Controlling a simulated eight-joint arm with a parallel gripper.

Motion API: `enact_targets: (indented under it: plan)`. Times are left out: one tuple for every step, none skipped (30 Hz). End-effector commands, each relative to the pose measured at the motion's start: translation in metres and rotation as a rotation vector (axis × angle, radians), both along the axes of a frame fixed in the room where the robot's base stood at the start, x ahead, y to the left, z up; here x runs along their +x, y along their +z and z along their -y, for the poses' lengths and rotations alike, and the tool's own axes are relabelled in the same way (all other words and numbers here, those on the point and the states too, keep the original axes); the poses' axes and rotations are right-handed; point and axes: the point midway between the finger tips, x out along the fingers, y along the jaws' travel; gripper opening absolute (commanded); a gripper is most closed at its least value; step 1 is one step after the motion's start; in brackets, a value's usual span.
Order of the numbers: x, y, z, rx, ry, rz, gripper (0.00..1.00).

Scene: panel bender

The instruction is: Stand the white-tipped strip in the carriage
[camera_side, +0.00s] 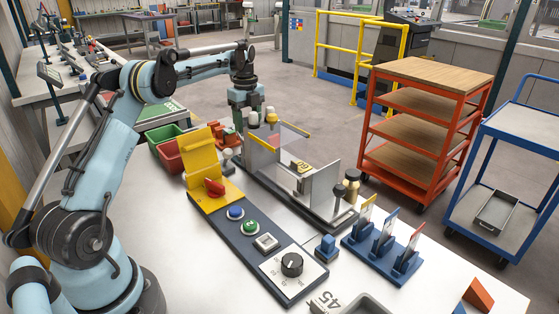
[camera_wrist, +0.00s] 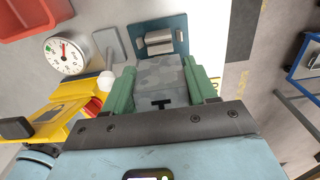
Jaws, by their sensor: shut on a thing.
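My gripper (camera_side: 246,118) hangs above the far left end of the bender (camera_side: 322,195) in the side view. In the wrist view its green fingers (camera_wrist: 160,88) are shut on a mottled grey piece (camera_wrist: 165,75) with a dark T-shaped mark. I cannot tell whether this is the white-tipped strip, as no white tip shows on it. Upright strips stand in a blue rack (camera_side: 366,243) at the right: one with a pale, yellowish tip (camera_side: 368,207), one blue-tipped (camera_side: 390,220) and one red-tipped (camera_side: 415,240). I cannot make out the carriage clearly within the bender.
A control panel (camera_side: 262,268) with buttons and a dial lies in front of the bender, with a yellow flap (camera_side: 200,165) at its far end. Green (camera_side: 163,141) and red (camera_side: 170,158) bins stand left. A clear guard with yellow edges rises near my gripper.

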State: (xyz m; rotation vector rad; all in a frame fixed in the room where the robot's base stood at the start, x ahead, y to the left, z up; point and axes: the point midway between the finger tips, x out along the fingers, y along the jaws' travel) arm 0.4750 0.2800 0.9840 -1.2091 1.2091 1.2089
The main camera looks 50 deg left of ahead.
Motion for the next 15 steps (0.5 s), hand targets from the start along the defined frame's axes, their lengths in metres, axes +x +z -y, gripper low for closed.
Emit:
enact_targets:
  plan:
    - [0.0,0.0,0.0,0.0,0.002,0.0,0.37]
    - [0.0,0.001,0.0,0.0,0.005,0.0,0.37]
    - [-0.001,0.002,0.0,0.0,0.015,0.0,0.37]
    - [-0.002,0.003,0.001,0.0,0.026,0.0,0.37]
    - [-0.003,0.005,0.001,0.0,0.041,0.0,0.37]
    - [-0.005,0.008,0.002,0.0,0.069,0.0,0.37]
    - [-0.007,0.011,0.003,0.0,0.095,0.0,0.37]
    - [-0.009,0.014,0.004,0.0,0.125,0.0,0.37]
    - [-0.012,0.018,0.005,0.0,0.168,0.0,0.37]
    - [-0.015,0.022,0.006,0.0,0.204,0.0,0.37]
    - [-0.018,0.026,0.008,0.0,0.242,0.0,0.37]
    - [-0.022,0.031,0.009,0.0,0.293,0.0,0.37]
    - [-0.024,0.034,0.011,0.0,0.331,0.0,0.37]
    - [-0.027,0.037,0.014,0.0,0.367,0.0,0.37]
    - [-0.03,0.042,0.017,0.0,0.417,0.0,0.37]
